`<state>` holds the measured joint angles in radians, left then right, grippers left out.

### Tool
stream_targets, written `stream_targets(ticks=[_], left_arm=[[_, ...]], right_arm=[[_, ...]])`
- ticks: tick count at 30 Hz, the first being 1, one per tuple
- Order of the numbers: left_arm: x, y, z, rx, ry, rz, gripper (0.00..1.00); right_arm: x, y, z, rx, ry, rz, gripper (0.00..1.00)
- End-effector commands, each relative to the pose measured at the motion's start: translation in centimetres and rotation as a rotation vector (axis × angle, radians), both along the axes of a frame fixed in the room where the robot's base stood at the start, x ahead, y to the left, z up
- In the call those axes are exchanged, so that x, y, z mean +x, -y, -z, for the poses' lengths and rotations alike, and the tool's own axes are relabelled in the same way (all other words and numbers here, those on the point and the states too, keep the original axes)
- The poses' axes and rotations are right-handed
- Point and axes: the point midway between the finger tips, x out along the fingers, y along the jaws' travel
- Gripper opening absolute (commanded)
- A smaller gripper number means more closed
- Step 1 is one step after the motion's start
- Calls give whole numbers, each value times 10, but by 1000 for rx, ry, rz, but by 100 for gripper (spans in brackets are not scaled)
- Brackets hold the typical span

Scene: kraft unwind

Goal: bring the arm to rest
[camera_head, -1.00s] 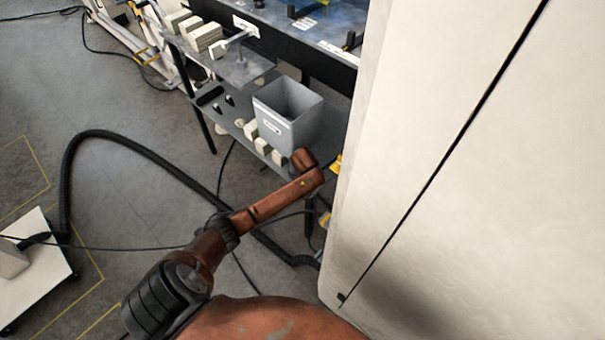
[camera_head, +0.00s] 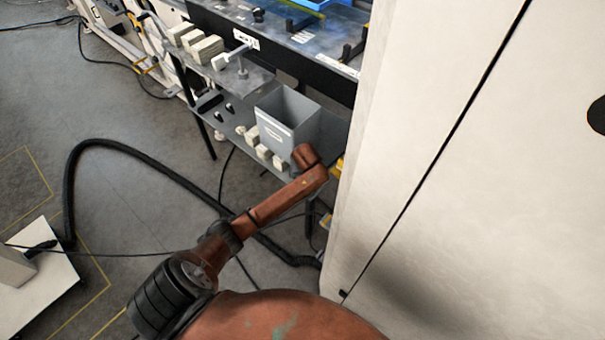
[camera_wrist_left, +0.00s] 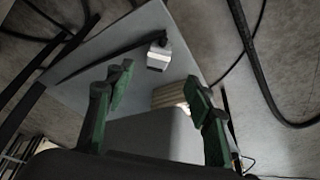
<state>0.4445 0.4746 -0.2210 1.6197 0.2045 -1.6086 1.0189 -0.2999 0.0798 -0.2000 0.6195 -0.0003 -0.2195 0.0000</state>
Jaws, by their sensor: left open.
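One reddish-brown arm of mine rises from the bottom of the head view and reaches up and right to beside the lower shelf. Its gripper cannot be made out there. In the left wrist view my left gripper (camera_wrist_left: 160,88) has its green fingers spread wide, with nothing held between them. Beyond the fingers are a pale block (camera_wrist_left: 159,55) and a ribbed cream block (camera_wrist_left: 170,95). My right gripper is in neither view.
A grey bin (camera_head: 287,122) and small pale blocks (camera_head: 264,152) stand on the lower shelf. A tall white cabinet (camera_head: 440,200) closes off the right. A black hose (camera_head: 69,190) loops across the floor at left. A white platform (camera_head: 45,285) stands at lower left.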

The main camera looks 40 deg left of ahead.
Motion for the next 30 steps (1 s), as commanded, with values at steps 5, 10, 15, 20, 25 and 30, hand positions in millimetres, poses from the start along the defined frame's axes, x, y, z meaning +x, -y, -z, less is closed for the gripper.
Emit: stream_targets(ticks=[5, 10, 15, 20, 25, 30], left_arm=[[0, 0, 1, 0, 0, 0, 49], [0, 0, 1, 0, 0, 0, 49], [-2, 0, 6, -1, -6, 4, 49], [-22, -5, 51, -5, -43, 50, 49], [-78, -12, 145, -11, -112, 162, 49], [-162, -13, 237, -14, -176, 290, 49]], right_arm=[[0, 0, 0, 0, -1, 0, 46], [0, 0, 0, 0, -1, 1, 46], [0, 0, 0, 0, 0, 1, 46], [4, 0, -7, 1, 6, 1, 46], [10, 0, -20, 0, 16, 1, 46], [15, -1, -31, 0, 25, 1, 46]])
